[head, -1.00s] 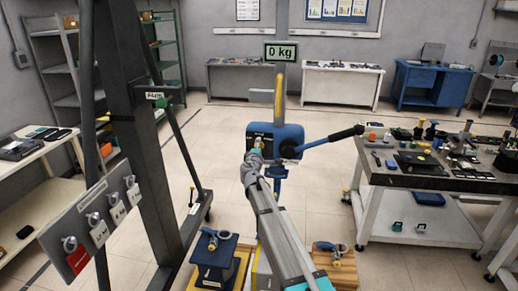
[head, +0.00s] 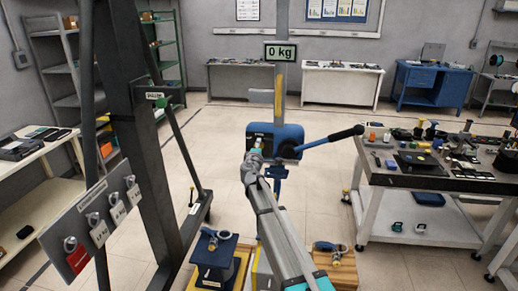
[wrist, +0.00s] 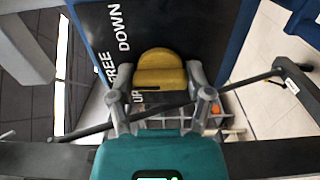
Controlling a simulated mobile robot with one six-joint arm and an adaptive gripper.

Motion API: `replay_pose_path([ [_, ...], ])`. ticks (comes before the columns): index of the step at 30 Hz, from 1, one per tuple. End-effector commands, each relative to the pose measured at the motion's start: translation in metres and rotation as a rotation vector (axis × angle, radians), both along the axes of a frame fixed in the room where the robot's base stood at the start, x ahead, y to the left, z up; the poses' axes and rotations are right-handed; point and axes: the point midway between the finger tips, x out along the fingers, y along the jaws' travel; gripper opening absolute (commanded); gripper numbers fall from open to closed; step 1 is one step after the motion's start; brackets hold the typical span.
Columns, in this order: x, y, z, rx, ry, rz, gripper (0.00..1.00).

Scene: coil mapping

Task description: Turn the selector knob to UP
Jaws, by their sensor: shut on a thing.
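The yellow selector knob (wrist: 160,72) sits on a dark panel (wrist: 100,22) in the wrist view. White labels DOWN, FREE and UP run down the panel's left part, with UP (wrist: 138,97) close below the knob. My gripper (wrist: 158,82) is shut on the knob, one grey finger on each side of it. The knob's pointer is not clear, so I cannot tell its exact setting.
A black-gripped lever (head: 330,138) sticks out right from the blue unit. A display reading 0 kg (head: 280,54) is above. A dark frame (head: 135,130) with a padlock board (head: 90,222) stands left. A cluttered workbench (head: 440,175) stands right.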

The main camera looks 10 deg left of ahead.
Motion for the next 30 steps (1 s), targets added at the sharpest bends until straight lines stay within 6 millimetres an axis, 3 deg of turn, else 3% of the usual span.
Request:
replay_pose_path([
  [11, 0.0002, 0.0001, 0.0002, -0.124, 0.004, 0.0, 0.18],
  [30, 0.0002, 0.0005, 0.0008, -0.599, 0.02, 0.0, 0.18],
])
